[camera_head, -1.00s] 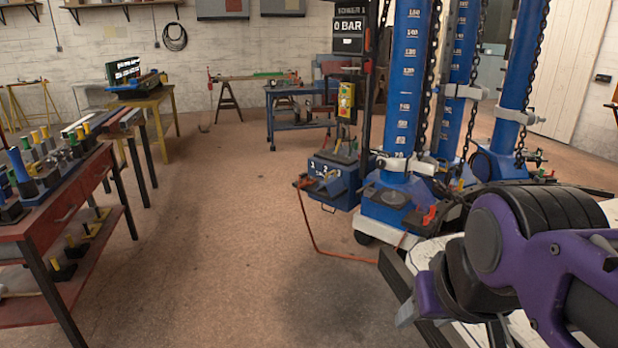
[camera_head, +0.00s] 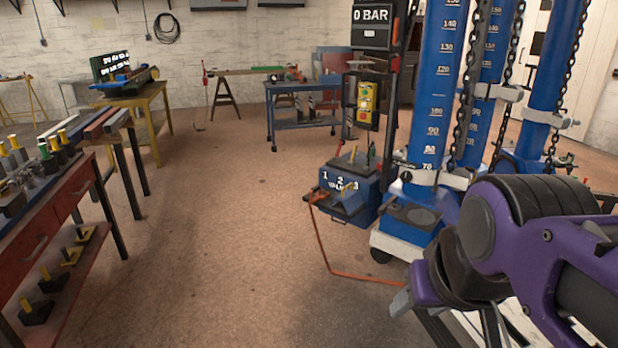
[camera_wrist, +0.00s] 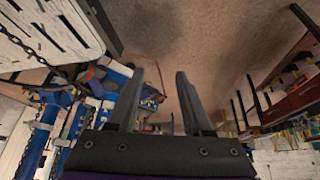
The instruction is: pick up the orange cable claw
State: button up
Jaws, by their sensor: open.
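My gripper (camera_wrist: 159,74) shows in the wrist view with its two grey fingers apart and nothing between them. In the head view my purple arm fills the lower right. An orange cable (camera_head: 322,248) hangs from the left side of a blue box (camera_head: 345,190) marked with numbers and runs along the floor toward a blue column stand. A small orange-red piece (camera_head: 317,198) sits at the cable's upper end on the box's left edge. I cannot tell for certain whether it is the cable claw. My gripper is well apart from it.
Blue columns (camera_head: 435,90) with chains stand at the right, near my arm. A red workbench (camera_head: 62,205) with several tools is on the left. A yellow table (camera_head: 160,105) and a blue cart (camera_head: 300,112) stand farther back. The floor (camera_head: 215,230) between is clear.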

aim_at(318, 196)
jog(key=i+j, duration=0.2)
jog(key=i, duration=0.2)
jog(key=i+j, duration=0.25)
jog(key=i, duration=0.2)
jog(key=z, duration=3.05)
jog(key=u, duration=3.05)
jog(key=z, duration=0.25)
